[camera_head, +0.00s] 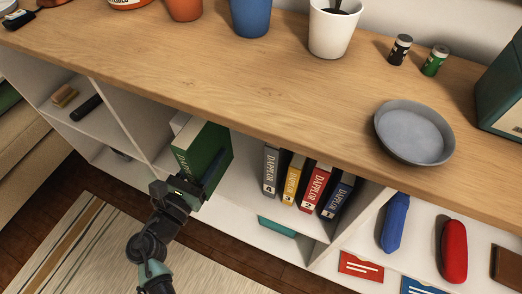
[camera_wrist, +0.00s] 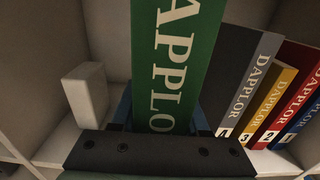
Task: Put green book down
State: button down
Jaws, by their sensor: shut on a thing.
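The green book (camera_head: 206,147) stands upright inside an open compartment of the low white shelf unit (camera_head: 245,210). My gripper (camera_head: 190,187) reaches in from the front and is shut on the lower part of the book's spine. In the wrist view the green book (camera_wrist: 178,45) rises between the fingers, its white "DAPPLO" lettering running down the spine. Its bottom edge is hidden by my gripper, so I cannot tell whether it touches the shelf floor.
Grey (camera_head: 270,170), yellow (camera_head: 293,179), red (camera_head: 314,186) and blue (camera_head: 338,195) books stand to the right in the same compartment. A white block (camera_wrist: 85,95) is left of the green book. A teal item (camera_head: 283,228) lies below. The wooden countertop (camera_head: 270,90) overhangs.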

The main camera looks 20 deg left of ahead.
jog(key=w+d+b, duration=0.2)
jog(key=w+d, duration=0.6)
jog(key=w, duration=0.2)
notch_tip(320, 180, down, 7)
jog(key=b, duration=0.5)
jog(key=shift+s+d, duration=0.15)
jog(key=shift+d, duration=0.05)
jog(key=shift+r, duration=0.15)
jog(key=c, duration=0.7)
grip_release()
jog(key=shift+f, duration=0.3)
